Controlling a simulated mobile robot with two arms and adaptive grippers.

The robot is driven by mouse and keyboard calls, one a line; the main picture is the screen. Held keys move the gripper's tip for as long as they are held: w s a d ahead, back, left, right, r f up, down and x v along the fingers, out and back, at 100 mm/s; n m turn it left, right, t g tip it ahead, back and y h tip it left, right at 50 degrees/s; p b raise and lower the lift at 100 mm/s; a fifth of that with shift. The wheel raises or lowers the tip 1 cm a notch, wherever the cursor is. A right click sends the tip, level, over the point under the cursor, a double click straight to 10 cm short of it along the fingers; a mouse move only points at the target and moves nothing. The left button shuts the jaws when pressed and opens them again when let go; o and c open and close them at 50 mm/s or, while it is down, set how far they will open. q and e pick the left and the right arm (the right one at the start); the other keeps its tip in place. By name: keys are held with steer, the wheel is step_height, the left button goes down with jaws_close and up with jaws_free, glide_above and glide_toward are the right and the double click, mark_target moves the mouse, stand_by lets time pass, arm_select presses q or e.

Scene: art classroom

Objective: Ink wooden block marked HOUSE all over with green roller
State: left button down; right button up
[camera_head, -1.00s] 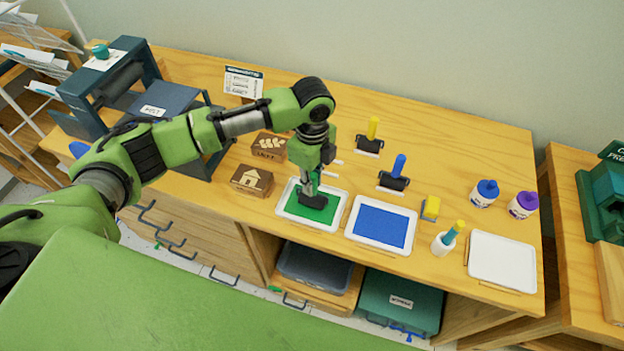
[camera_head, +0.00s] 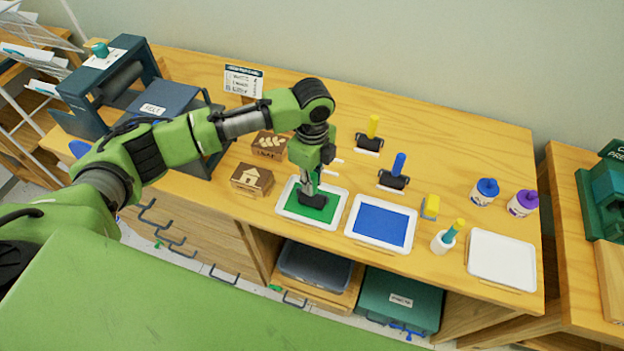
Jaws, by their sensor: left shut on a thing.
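The wooden block with a house picture (camera_head: 252,179) sits on the table, left of the green ink tray; its top looks bare wood with a pale house. My left gripper (camera_head: 311,186) points down over the green ink tray (camera_head: 333,217). It is shut on the green roller (camera_head: 313,201), whose dark head is down at the green ink in the tray. The roller's handle is mostly hidden by the gripper. My right gripper is not in view.
A second block with a leaf picture (camera_head: 269,145) stands behind. A blue ink tray (camera_head: 381,225), a yellow roller (camera_head: 371,134), a blue roller (camera_head: 396,172) and bottles (camera_head: 485,191) are to the right. A press (camera_head: 150,100) stands at the left.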

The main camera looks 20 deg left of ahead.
arm_select(q)
steer(key=shift+s+f+p, duration=0.1)
steer(key=shift+p, duration=0.2)
stand_by(1.4)
step_height(320, 180, up, 7)
steer(key=p, duration=0.8)
stand_by(0.3)
stand_by(0.5)
steer(key=shift+s+r+n+b, duration=0.2)
steer(key=shift+r+n+b, duration=0.25)
steer(key=shift+n+b, duration=0.45)
steer(key=s+a+r+n+b, duration=0.2)
steer(key=s+n, duration=0.4)
steer(key=n, duration=0.3)
steer(key=s+a+r+n+b, duration=0.2)
steer(key=s+r+n+b, duration=0.2)
steer(key=s+n+b, duration=0.3)
steer(key=n, duration=0.3)
steer(key=shift+s+r+n, duration=0.15)
steer(key=shift+r+n, duration=0.15)
steer(key=shift+r, duration=0.1)
